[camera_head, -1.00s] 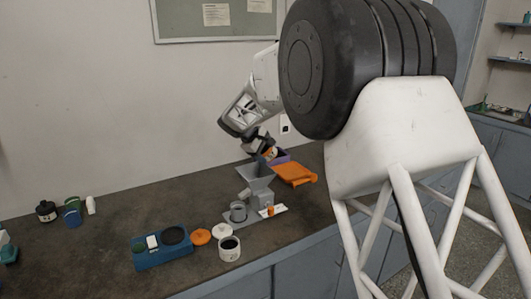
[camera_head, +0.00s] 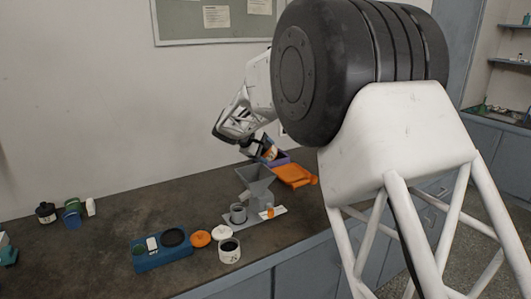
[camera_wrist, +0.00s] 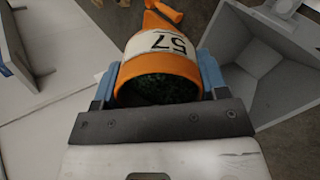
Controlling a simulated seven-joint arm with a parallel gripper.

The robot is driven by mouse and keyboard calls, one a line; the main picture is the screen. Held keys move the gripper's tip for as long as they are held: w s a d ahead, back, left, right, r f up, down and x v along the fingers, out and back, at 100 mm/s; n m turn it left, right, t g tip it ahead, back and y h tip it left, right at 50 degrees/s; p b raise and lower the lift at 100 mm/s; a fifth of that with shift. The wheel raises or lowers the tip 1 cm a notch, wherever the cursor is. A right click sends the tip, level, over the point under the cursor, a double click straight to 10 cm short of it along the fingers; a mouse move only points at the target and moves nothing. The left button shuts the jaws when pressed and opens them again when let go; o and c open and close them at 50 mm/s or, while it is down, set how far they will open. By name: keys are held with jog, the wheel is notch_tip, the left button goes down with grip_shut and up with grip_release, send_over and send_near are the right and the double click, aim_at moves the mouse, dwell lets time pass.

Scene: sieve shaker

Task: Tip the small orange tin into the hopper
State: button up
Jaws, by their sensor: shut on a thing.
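The small orange tin (camera_wrist: 160,70) has a white label reading 57. In the wrist view it is between the two blue fingertips of my gripper (camera_wrist: 158,88), which is shut on it. Its open mouth faces the wrist camera and shows dark green granular contents inside. The grey hopper (camera_head: 256,181) stands on the sieve shaker on the bench. In the wrist view the hopper (camera_wrist: 262,75) is open and looks empty, just right of the tin. In the head view my gripper (camera_head: 267,151) is above and slightly right of the hopper.
Several small containers stand far left. The bench's left middle is clear.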

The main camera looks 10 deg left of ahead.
dwell(0.3)
jog(key=shift+r+t+h, duration=0.2)
jog(key=shift+t+h, duration=0.3)
jog(key=shift+s+a+r+t+h, duration=0.1)
jog(key=shift+r+t+h, duration=0.1)
jog(key=shift+t+h, duration=0.3)
dwell(1.2)
jog(key=shift+a+r+t+h, duration=0.1)
jog(key=shift+r+t+h, duration=0.15)
jog(key=shift+t+h, duration=0.15)
jog(key=shift+s, duration=0.1)
dwell(1.4)
jog(key=shift+r+t+h, duration=0.15)
jog(key=shift+t+h, duration=0.35)
jog(key=shift+a, duration=0.1)
dwell(1.2)
